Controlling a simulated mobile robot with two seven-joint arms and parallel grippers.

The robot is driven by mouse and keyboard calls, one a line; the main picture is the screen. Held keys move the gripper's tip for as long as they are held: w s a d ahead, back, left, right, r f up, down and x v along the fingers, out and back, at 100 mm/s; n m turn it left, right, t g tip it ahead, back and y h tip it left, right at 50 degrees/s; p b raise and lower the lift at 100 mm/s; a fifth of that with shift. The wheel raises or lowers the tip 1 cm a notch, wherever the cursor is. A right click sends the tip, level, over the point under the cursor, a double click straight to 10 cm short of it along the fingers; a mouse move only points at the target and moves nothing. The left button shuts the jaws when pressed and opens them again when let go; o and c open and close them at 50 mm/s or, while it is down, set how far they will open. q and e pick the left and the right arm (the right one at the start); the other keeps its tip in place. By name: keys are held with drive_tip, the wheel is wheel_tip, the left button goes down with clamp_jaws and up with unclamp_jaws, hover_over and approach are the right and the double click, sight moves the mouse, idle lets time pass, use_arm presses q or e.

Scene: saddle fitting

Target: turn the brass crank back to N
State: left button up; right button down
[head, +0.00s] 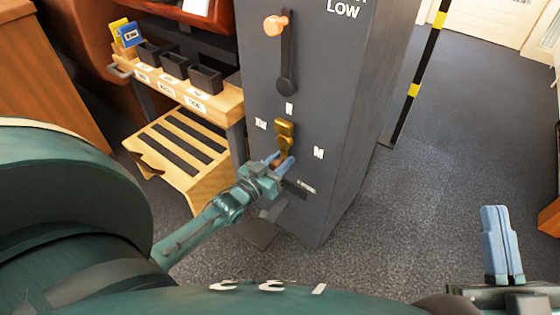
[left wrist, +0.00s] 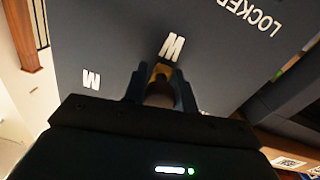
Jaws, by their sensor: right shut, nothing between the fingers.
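The brass crank (head: 284,128) is on the front of the dark grey cabinet, between the white letters N (head: 289,108) above, XW (head: 261,124) to the left and M (head: 319,153) to the right. Its arm points down, away from the N. My left gripper (head: 279,162) is at the crank's lower end, its fingers on either side of the brown handle knob and apparently shut on it. The left wrist view shows the dark knob (left wrist: 160,94) between the fingers, with some brass (left wrist: 161,70) beyond. My right gripper (head: 502,245) is shut and empty at the lower right.
Above the crank, a dark lever with an orange knob (head: 276,25) sits on the cabinet (head: 345,100). A wooden shelf (head: 215,103) with black bins and a slatted step (head: 185,145) stand to the left. A black and yellow post (head: 418,80) stands behind.

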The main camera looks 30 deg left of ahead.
use_arm(q)
clamp_jaws()
drive_tip(key=shift+d, duration=0.1)
